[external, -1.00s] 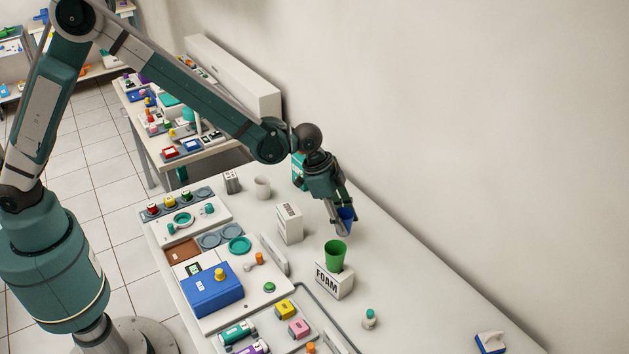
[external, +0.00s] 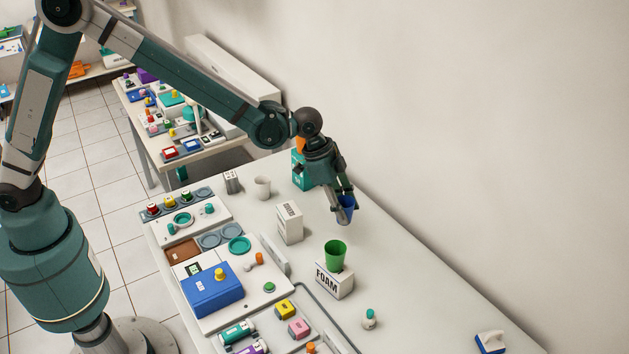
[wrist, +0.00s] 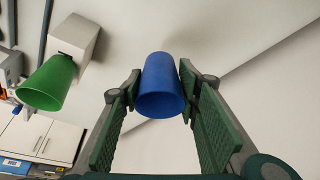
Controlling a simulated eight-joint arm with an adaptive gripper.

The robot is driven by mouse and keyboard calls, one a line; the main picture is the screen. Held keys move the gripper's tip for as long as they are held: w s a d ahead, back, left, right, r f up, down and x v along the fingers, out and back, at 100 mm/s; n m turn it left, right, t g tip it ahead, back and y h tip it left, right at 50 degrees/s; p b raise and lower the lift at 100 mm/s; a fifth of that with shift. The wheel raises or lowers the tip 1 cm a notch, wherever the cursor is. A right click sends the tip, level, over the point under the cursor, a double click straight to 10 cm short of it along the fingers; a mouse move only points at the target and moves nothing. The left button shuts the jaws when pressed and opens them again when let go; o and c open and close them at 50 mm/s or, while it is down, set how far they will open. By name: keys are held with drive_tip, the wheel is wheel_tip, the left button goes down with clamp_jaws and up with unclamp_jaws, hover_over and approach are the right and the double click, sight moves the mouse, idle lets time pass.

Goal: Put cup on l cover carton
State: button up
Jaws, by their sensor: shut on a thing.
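My gripper (external: 344,204) is shut on a blue cup (external: 346,213) and holds it over the far right part of the bench. In the wrist view the blue cup (wrist: 161,88) sits between the two green finger pads. A white carton (external: 289,224) with small dark print stands to the left of the gripper; its print is too small to read. A green cup (external: 335,255) stands on a white carton marked FOAM (external: 334,287), nearer the camera. A teal carton (external: 299,174), with something orange at its top, stands behind my gripper and is partly hidden by it.
A white cup (external: 263,187) and a small grey-white box (external: 231,182) stand at the back. Trays and a blue box (external: 212,291) fill the left of the bench. A small bottle (external: 369,319) stands in front. The right side is mostly clear, beside a wall.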

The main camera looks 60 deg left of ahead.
drive_tip(key=shift+a+r, duration=0.1)
wheel_tip(320, 180, up, 12)
drive_tip(key=n+p, duration=0.1)
drive_tip(key=p, duration=0.8)
hover_over(295, 210)
drive_tip(key=s+a, duration=0.1)
drive_tip(key=shift+s+a+f+t, duration=0.15)
drive_tip(key=shift+s+f+t, duration=0.05)
drive_tip(key=shift+t, duration=0.1)
drive_tip(key=shift+f, duration=0.15)
drive_tip(key=shift+f, duration=2.8)
drive_tip(key=shift+f, duration=2.05)
drive_tip(key=shift+f, duration=0.2)
